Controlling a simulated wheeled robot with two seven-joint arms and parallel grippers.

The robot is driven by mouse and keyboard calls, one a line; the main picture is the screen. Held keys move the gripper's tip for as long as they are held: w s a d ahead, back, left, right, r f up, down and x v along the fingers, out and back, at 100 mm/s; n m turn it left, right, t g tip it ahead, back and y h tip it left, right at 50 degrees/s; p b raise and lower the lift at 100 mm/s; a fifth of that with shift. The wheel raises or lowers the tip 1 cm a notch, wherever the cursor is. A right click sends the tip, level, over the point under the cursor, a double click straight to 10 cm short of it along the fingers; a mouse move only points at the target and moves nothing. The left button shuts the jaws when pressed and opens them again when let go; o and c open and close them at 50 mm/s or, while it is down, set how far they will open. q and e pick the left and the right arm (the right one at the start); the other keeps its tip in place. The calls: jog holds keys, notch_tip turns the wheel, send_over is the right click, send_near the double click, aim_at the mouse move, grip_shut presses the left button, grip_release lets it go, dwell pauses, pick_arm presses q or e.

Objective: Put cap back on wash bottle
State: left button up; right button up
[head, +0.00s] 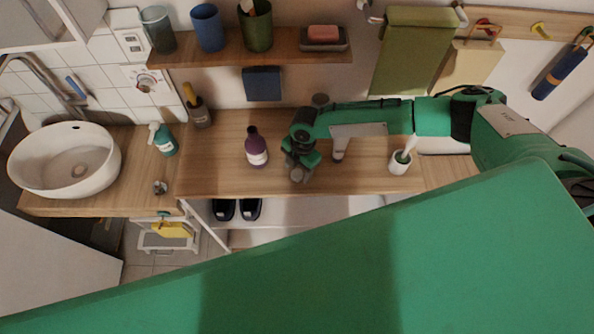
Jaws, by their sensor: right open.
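A purple bottle (256,150) with a pale label stands upright on the wooden counter (225,175). It looks like the wash bottle. Its top is dark and small, and I cannot tell whether a cap sits on it. I cannot make out a separate cap. My right gripper (297,174) reaches in from the right and points down at the counter, just right of the bottle and apart from it. It is open, and I see nothing held in it. My left gripper is not in view.
A teal pump bottle (163,140) and a white basin (66,165) stand left. A white cup with a brush (399,164) stands right of my gripper. A shelf (200,54) with cups and a soap dish (324,45) hangs above. Dark slippers (237,209) lie below.

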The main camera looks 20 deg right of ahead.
aim_at(298, 173)
jog(key=shift+f, duration=0.55)
jog(key=c, duration=1)
jog(key=shift+c, duration=0.3)
jog(key=shift+r, duration=0.1)
notch_tip(298, 173, up, 20)
jog(key=b, duration=0.5)
